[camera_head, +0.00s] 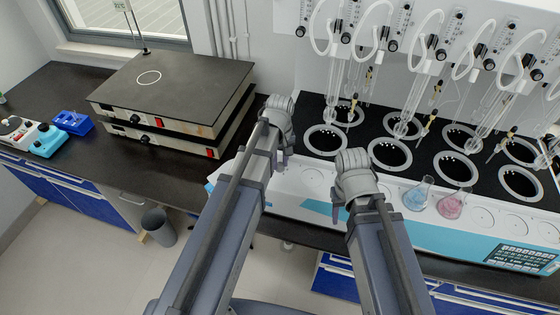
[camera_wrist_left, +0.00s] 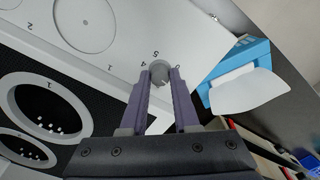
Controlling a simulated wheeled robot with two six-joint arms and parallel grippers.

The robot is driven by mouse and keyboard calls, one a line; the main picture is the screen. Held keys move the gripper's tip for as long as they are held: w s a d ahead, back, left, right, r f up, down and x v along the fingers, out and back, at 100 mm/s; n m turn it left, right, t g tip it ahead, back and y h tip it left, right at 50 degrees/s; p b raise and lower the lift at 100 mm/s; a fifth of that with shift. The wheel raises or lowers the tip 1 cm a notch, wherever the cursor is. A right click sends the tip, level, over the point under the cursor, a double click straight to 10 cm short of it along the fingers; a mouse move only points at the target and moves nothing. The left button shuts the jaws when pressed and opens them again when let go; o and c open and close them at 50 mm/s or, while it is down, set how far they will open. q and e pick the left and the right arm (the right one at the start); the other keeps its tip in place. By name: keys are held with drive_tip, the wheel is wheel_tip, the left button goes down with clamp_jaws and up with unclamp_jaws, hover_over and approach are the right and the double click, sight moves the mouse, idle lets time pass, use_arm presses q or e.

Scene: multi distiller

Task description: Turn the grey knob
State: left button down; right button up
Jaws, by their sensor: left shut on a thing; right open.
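The grey knob (camera_wrist_left: 159,71) sits on the white panel of the distiller, with the numbers 4, 5 and 6 printed around it. My left gripper (camera_wrist_left: 161,84) is shut on it, one finger on each side. In the head view my left gripper (camera_head: 281,162) is at the left end of the white and blue distiller (camera_head: 330,212), and the knob is hidden there by the arm. My right gripper (camera_head: 338,205) is open over the distiller's front ledge; I see nothing in it.
A blue flask (camera_head: 415,196) and a pink flask (camera_head: 452,205) stand on the ledge right of my right gripper. Glass tubes (camera_head: 337,75) hang above the black round wells. Two stacked hot plates (camera_head: 170,90) stand on the black bench to the left.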

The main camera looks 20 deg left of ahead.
use_arm(q)
drive_tip(key=m, duration=0.5)
drive_tip(key=shift+m, duration=0.3)
drive_tip(key=m, duration=1)
drive_tip(key=shift+m, duration=0.4)
drive_tip(key=m, duration=0.4)
drive_tip(key=shift+m, duration=0.7)
drive_tip(key=c, duration=0.7)
unclamp_jaws()
drive_tip(key=shift+o, duration=0.2)
